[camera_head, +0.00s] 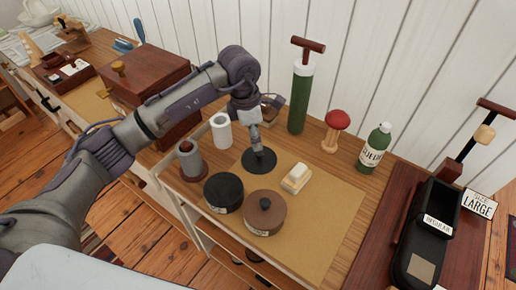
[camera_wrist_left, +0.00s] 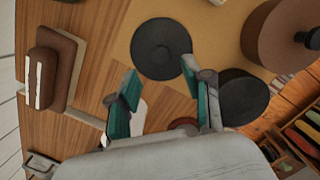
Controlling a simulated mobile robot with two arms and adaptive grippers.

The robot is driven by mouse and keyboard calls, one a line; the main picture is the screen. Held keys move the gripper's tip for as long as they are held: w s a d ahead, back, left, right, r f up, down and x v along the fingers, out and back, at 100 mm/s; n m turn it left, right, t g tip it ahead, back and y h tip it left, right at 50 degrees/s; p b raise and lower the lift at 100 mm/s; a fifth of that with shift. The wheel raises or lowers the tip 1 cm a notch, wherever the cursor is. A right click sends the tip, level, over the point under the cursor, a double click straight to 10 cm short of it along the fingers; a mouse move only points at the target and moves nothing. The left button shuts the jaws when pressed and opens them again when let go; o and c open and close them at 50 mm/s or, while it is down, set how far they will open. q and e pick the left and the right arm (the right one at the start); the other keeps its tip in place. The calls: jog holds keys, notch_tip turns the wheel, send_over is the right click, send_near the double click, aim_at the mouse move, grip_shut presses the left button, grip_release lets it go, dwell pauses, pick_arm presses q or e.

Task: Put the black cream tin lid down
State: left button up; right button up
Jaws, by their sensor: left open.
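The black cream tin lid (camera_head: 258,164) lies flat on the tan mat (camera_head: 320,235), near its back left corner. It shows as a dark disc in the left wrist view (camera_wrist_left: 160,48). My left gripper (camera_head: 256,143) is just above the lid in the head view. In the left wrist view my left gripper (camera_wrist_left: 157,80) has its teal-padded fingers apart, with nothing held between them. The black tin (camera_head: 223,191) stands just in front of the lid, beside a brown lidded tin (camera_head: 264,214). My right gripper is out of view.
A white cylinder (camera_head: 221,131) and a grey mug-like item (camera_head: 190,160) stand left of the lid. A soap-like block (camera_head: 296,177) sits to its right. A green cylinder (camera_head: 299,100), red-topped stand (camera_head: 335,128) and green bottle (camera_head: 375,150) line the back. The mat's front right is bare.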

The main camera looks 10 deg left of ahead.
pick_arm(q)
jog(key=r, duration=0.5)
jog(key=shift+s+a, duration=0.15)
jog(key=shift+a, duration=0.15)
jog(key=shift+f, duration=0.1)
